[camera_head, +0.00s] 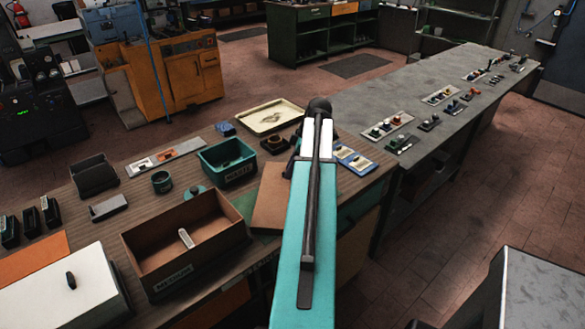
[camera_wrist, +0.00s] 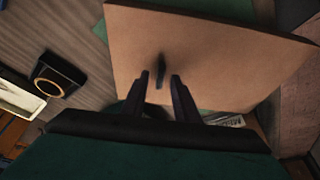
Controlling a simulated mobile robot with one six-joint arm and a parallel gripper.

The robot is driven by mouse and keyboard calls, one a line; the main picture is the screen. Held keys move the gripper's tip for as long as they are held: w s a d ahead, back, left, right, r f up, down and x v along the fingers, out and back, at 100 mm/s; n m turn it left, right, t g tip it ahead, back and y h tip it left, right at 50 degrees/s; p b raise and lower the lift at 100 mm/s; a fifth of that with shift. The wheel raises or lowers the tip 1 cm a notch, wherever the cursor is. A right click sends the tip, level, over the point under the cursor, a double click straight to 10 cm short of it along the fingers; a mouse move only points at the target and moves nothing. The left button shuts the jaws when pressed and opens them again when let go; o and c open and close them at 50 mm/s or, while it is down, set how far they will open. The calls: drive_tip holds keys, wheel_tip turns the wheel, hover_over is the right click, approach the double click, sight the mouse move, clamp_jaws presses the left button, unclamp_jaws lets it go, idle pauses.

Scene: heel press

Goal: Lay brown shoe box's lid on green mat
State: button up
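The brown lid (camera_head: 268,198) lies over the green mat (camera_head: 262,247), partly hidden behind my arm in the head view. In the wrist view the lid (camera_wrist: 225,60) fills the middle, with mat green (camera_wrist: 195,10) showing past its edges. The lid looks turned relative to the mat; whether it lies fully flat I cannot tell. My gripper (camera_wrist: 160,76) is open, its two dark fingers apart on either side of the lid's dark knob (camera_wrist: 160,67), with gaps beside it. The brown shoe box (camera_head: 160,265) stands open to the left, a small pale item inside.
A white lidded box (camera_head: 60,295) and an orange mat (camera_head: 35,260) are at the left. A teal bin (camera_head: 228,165), a cream tray (camera_head: 270,117) and a dark block with a ring (camera_wrist: 58,75) stand farther back. A grey bench (camera_head: 420,95) runs to the right.

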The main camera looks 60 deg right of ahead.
drive_tip(key=b+v, duration=0.3)
drive_tip(key=v, duration=0.8)
drive_tip(key=shift+s+d+r, duration=0.15)
drive_tip(key=shift+r, duration=0.2)
idle(0.7)
